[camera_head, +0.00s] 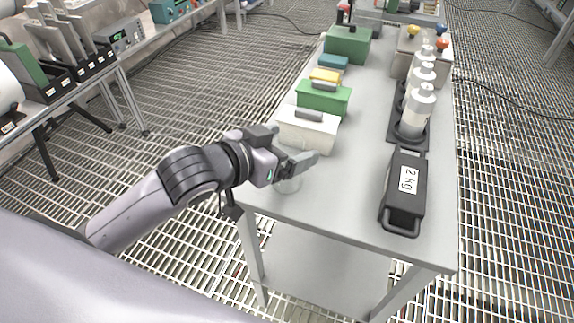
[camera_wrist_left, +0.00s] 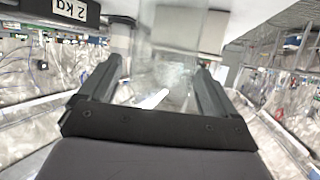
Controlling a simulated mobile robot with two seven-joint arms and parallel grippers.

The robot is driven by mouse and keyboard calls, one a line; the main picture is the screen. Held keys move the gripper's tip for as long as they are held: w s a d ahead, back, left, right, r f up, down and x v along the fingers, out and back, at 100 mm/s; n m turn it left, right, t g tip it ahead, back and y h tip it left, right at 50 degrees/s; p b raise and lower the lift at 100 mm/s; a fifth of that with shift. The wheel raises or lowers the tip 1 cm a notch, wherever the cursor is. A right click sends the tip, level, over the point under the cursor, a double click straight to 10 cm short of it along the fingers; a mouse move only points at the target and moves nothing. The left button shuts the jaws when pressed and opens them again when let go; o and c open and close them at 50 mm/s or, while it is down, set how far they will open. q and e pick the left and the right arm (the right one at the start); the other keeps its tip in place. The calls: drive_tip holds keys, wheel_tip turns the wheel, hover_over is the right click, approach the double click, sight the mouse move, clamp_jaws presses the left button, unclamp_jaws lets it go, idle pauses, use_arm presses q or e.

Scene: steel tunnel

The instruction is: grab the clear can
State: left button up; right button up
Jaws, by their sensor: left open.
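The clear can (camera_head: 288,185) stands on the near left part of the grey table and is see-through, so its outline is faint. My left gripper (camera_head: 291,156) is open over the can, and its fingers hide the can's upper part in the head view. In the left wrist view, a clear, glassy shape, the can (camera_wrist_left: 172,68), shows between and beyond the two spread fingers of my left gripper (camera_wrist_left: 158,72). I cannot tell whether either finger touches it. My right gripper is not in view.
A white box (camera_head: 308,134) with a grey handle stands just behind the can. Green (camera_head: 323,99) and yellow boxes follow farther back. The table's middle is clear.

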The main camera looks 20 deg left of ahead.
use_arm(q)
drive_tip(key=shift+x, duration=1.1)
drive_tip(key=c, duration=1.1)
